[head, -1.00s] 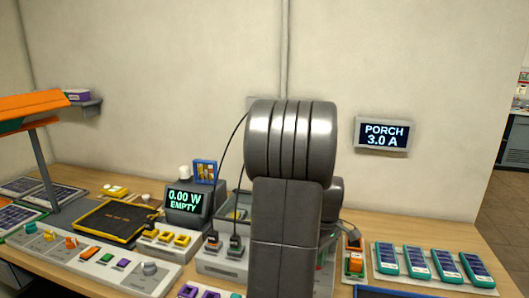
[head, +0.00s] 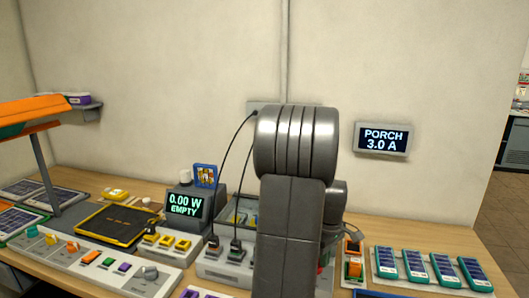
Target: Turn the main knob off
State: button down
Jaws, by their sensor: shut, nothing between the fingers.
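A long light-grey control panel (head: 120,278) lies along the front left of the bench. A larger grey knob (head: 150,272) sits at its right end; I cannot read a label naming it the main knob. Smaller teal (head: 32,232) and orange (head: 72,246) knobs and several coloured switches sit further left on the panel. My arm stands in the foreground, right of the panel, and hides part of the bench behind it. My gripper does not show in this view.
A display (head: 185,204) reads "0.00 W EMPTY". A wall display (head: 382,139) reads "PORCH 3.0 A". A charger block (head: 222,266) with black cables stands beside my arm. An orange canopy (head: 40,112) overhangs the left. Several teal packs (head: 416,262) lie at right.

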jog(key=shift+d, duration=0.15)
jog(key=shift+s+d, duration=0.15)
jog(key=shift+d, duration=0.1)
notch_tip(320, 180, up, 6)
jog(key=p, duration=0.4)
jog(key=shift+p, duration=0.35)
